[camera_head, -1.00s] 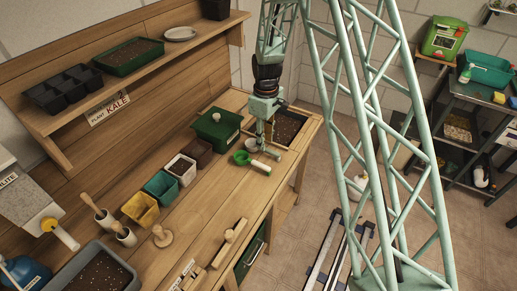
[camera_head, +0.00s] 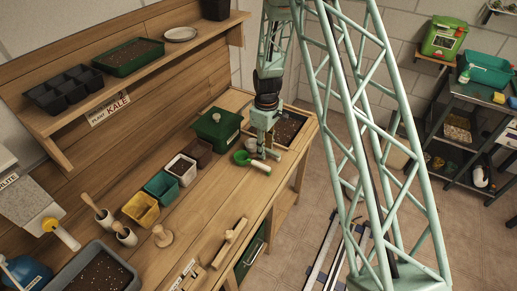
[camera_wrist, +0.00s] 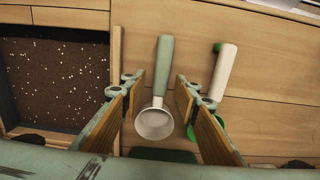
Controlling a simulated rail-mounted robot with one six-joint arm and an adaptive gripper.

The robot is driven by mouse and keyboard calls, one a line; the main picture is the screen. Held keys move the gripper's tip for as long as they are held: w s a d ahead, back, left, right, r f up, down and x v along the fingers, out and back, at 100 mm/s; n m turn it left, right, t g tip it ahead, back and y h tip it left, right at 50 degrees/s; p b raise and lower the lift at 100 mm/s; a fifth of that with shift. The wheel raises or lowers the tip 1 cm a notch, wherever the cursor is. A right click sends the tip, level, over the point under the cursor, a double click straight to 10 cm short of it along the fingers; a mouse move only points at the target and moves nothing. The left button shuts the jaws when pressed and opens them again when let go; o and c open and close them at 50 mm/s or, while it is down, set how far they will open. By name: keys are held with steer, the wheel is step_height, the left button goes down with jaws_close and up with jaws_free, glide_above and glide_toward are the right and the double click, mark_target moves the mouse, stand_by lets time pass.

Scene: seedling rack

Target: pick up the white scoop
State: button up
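The white scoop (camera_wrist: 155,122) lies on the wooden bench in the wrist view, with a round white bowl and a sage-green handle pointing away. My gripper (camera_wrist: 158,92) is open, one finger on each side of the scoop, with visible gaps to both. In the head view my gripper (camera_head: 267,154) points down over the bench, close to its top, and largely hides the white scoop. I cannot tell the exact height of the fingertips above the wood.
A second scoop with a cream handle (camera_wrist: 221,72) and green bowl lies just right of my right finger. A soil-filled tray (camera_wrist: 55,85) is at the left. In the head view, a green lidded box (camera_head: 214,127) and several small pots stand nearby.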

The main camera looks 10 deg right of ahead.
steer(key=shift+c, duration=0.3)
steer(key=c, duration=0.9)
steer(key=shift+r, duration=0.15)
steer(key=shift+r, duration=4.9)
steer(key=o, duration=0.3)
jaws_close()
